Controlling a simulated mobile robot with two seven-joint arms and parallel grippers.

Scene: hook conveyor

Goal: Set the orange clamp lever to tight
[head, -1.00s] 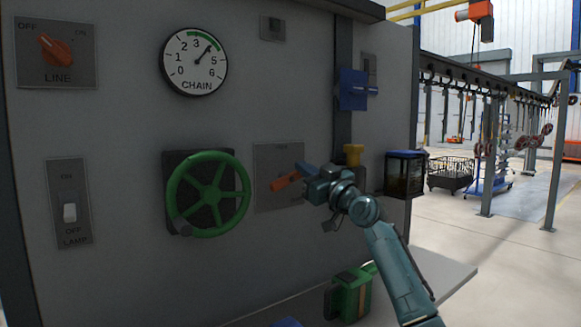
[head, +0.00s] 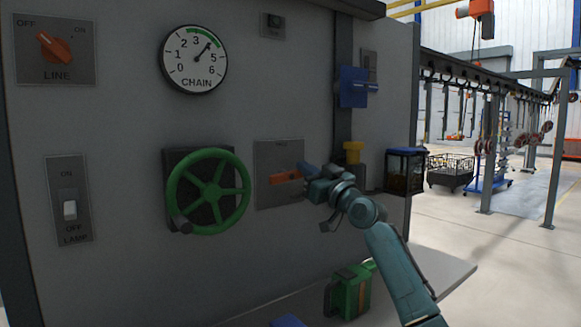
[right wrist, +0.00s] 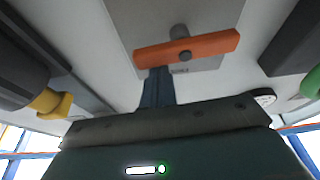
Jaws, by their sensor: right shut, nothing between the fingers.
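The orange clamp lever (head: 285,178) sits on a grey plate (head: 268,151) to the right of the green handwheel. It lies nearly level. The plate's markings are too small to read. My right gripper (head: 306,171) is shut and empty, with its blue fingertips at the lever's right end; I cannot tell if they touch. In the right wrist view the lever (right wrist: 205,45) runs across the plate, tilted slightly, and the shut fingers (right wrist: 157,88) reach up to just below its left part. My left gripper is not in view.
A green handwheel (head: 209,191) is left of the lever. A yellow knob (head: 353,151) and a blue box-shaped part (head: 353,87) are to the right. A green item (head: 350,292) stands on the shelf (head: 430,280) below. The CHAIN gauge (head: 194,59) is above.

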